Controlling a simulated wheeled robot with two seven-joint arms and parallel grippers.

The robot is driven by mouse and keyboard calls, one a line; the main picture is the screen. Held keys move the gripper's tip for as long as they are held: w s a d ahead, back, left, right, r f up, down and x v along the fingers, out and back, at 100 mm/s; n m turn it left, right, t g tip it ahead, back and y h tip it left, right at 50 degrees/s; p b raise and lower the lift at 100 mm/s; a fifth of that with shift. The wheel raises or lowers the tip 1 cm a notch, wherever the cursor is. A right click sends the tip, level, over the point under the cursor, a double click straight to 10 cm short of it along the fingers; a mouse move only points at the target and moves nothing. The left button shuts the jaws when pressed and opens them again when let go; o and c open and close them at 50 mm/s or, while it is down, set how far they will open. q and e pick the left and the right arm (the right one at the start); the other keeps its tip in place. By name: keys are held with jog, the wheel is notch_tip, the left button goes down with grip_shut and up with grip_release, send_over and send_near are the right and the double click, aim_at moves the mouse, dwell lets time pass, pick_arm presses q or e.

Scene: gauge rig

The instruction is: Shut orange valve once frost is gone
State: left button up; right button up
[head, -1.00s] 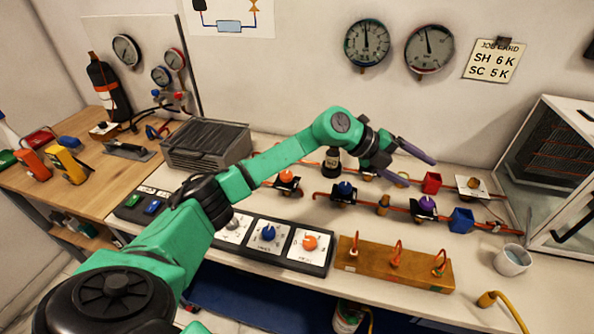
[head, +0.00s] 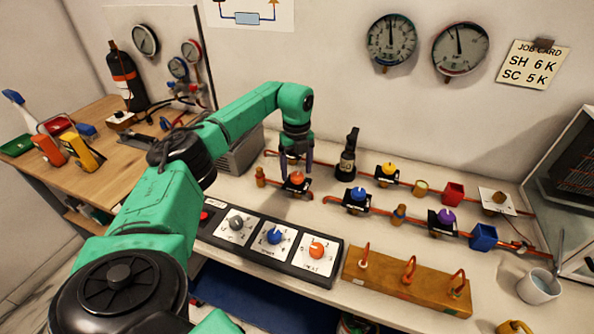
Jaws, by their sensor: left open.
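The orange valve (head: 296,178) is an orange knob on a black block, set in the copper pipe at the left of the bench. My left gripper (head: 297,166) points down right above it, fingers apart on either side of the knob. I cannot tell whether the fingers touch it. The knob's handle angle is too small to read. The glass-fronted cabinet (head: 572,190) at the right edge shows part of a dark finned coil (head: 584,160); I see no clear white frost on that part, and the rest is cut off. My right gripper is out of view.
Yellow (head: 387,169), blue (head: 357,194) and purple (head: 445,217) valves sit along the pipes. A black bottle-shaped part (head: 348,153) stands right of my gripper. A knob panel (head: 272,243), a wooden block with copper hooks (head: 407,278) and a mug (head: 539,287) are in front.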

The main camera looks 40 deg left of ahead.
pick_arm(q)
jog(key=shift+d+f, duration=0.1)
jog(key=shift+f, duration=0.65)
grip_shut()
jog(key=shift+r+m, duration=0.1)
jog(key=shift+m, duration=0.2)
jog(key=m+p, duration=0.1)
jog(key=m, duration=0.1)
jog(key=shift+m, duration=0.3)
jog(key=m+p, duration=0.1)
jog(key=m, duration=0.3)
jog(key=shift+w+m, duration=0.1)
jog(key=shift+m, duration=0.2)
jog(key=m, duration=0.5)
jog(key=shift+m+p, duration=0.3)
jog(key=shift+m, duration=2.2)
